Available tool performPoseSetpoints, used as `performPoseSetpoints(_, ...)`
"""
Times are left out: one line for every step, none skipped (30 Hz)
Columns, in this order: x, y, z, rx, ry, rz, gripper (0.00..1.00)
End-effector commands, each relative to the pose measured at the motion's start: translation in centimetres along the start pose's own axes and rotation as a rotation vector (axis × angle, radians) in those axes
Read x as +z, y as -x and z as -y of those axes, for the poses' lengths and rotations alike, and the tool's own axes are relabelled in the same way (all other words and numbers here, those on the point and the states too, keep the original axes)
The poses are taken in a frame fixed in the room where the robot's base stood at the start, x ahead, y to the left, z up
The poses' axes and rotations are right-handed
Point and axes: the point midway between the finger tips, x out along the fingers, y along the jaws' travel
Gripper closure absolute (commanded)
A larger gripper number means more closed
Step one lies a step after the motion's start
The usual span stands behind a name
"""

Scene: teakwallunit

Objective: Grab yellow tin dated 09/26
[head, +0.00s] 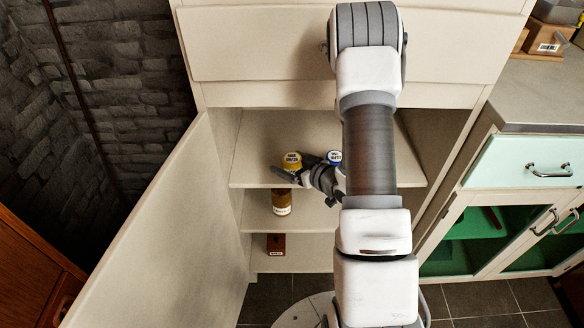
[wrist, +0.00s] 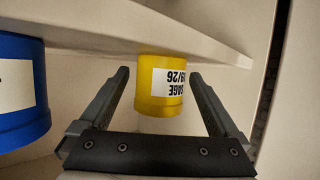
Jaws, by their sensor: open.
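The yellow tin (head: 292,163) stands on the upper shelf of the open cabinet. In the wrist view the yellow tin (wrist: 160,62) appears upside down, with a white label reading "SAGE" and "09/26". My gripper (head: 301,178) is open at the front of this shelf. In the wrist view my gripper (wrist: 159,76) has one finger to each side of the tin, with gaps between. A blue tin (head: 334,157) stands to the right of the yellow one, partly behind my gripper. It also shows at the left of the wrist view (wrist: 20,92).
The upper shelf (head: 250,172) has free room left of the tins. A brown jar (head: 281,203) stands on the shelf below, and a small dark box (head: 276,244) lower still. The open cabinet door (head: 170,225) bounds the left side.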

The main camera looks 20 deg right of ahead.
Motion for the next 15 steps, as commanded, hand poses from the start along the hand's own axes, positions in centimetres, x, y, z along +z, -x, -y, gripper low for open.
performPoseSetpoints(0.16, -0.81, 0.01, -0.001, 0.002, 0.0, 0.03)
performPoseSetpoints(0.13, -1.11, 0.04, -0.002, 0.002, 0.0, 0.03)
performPoseSetpoints(0.08, -1.42, 0.04, -0.002, 0.001, -0.001, 0.03)
performPoseSetpoints(0.04, -1.58, 0.01, -0.001, 0.001, -0.001, 0.03)
performPoseSetpoints(0.01, -1.69, -0.01, -0.001, 0.0, -0.001, 0.03)
performPoseSetpoints(-0.02, -1.75, -0.03, 0.0, 0.0, -0.001, 0.03)
performPoseSetpoints(-0.04, -1.76, -0.04, 0.001, 0.0, -0.001, 0.03)
performPoseSetpoints(-0.05, -1.75, -0.05, 0.001, 0.0, -0.001, 0.03)
performPoseSetpoints(-0.06, -1.73, -0.05, 0.001, 0.0, 0.0, 0.03)
performPoseSetpoints(-0.06, -1.72, -0.05, 0.001, 0.0, 0.0, 0.03)
performPoseSetpoints(-0.06, -1.71, -0.05, 0.001, 0.0, 0.0, 0.03)
performPoseSetpoints(-0.05, -1.71, -0.05, 0.001, 0.0, 0.0, 0.06)
performPoseSetpoints(-0.05, -1.7, -0.05, 0.001, 0.0, 0.0, 0.12)
performPoseSetpoints(-0.05, -1.7, -0.05, 0.001, 0.0, 0.0, 0.17)
performPoseSetpoints(-0.05, -1.7, -0.05, 0.001, 0.0, 0.0, 0.24)
